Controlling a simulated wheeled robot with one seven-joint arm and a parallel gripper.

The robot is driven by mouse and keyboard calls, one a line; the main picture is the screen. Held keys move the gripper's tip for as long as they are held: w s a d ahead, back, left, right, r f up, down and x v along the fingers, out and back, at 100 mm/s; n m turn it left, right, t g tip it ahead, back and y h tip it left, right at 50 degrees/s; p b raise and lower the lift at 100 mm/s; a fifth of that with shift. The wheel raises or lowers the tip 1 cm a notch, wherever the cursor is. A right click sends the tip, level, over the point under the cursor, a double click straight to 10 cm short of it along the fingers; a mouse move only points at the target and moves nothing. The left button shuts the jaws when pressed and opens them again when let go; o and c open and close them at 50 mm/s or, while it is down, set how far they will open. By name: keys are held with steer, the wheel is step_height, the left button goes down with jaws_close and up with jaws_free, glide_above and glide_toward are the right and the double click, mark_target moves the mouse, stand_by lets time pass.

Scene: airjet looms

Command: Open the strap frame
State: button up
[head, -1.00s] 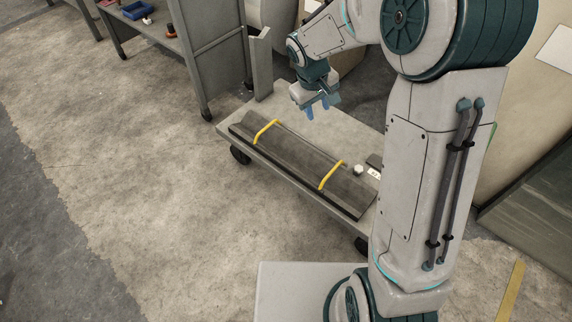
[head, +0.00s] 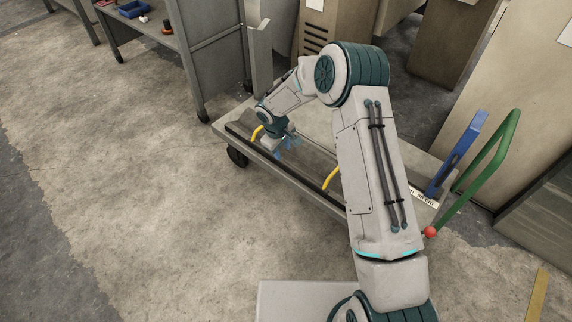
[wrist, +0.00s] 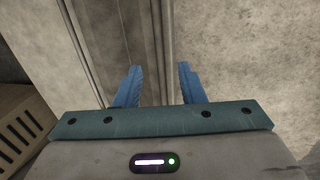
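The strap frame appears to be the long dark flat piece (head: 236,130) with two yellow straps lying along the front edge of a low grey cart (head: 218,128). The left yellow strap (head: 256,133) and right yellow strap (head: 332,178) are visible; my arm covers much of the frame. My gripper (head: 288,150) is low over the dark piece, between the straps and closer to the left one. In the wrist view my gripper (wrist: 158,84) has its two blue fingers apart, with dark lengthwise edges (wrist: 145,40) beneath them. Contact cannot be told.
A green handle (head: 500,150) with a red ball (head: 429,231) and a blue upright part (head: 458,155) stand at the cart's right end. A workbench (head: 205,60) stands behind left, cabinets (head: 335,30) behind. The floor (head: 130,170) at left is clear.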

mark_target(286, 164)
steer(key=f, duration=0.3)
steer(key=w+f+b, duration=0.1)
steer(key=f, duration=0.1)
steer(key=d+f+b, duration=0.1)
steer(key=f, duration=0.2)
steer(key=shift+w+f, duration=0.2)
steer(key=shift+f, duration=0.1)
steer(key=shift+d, duration=0.1)
jaws_close()
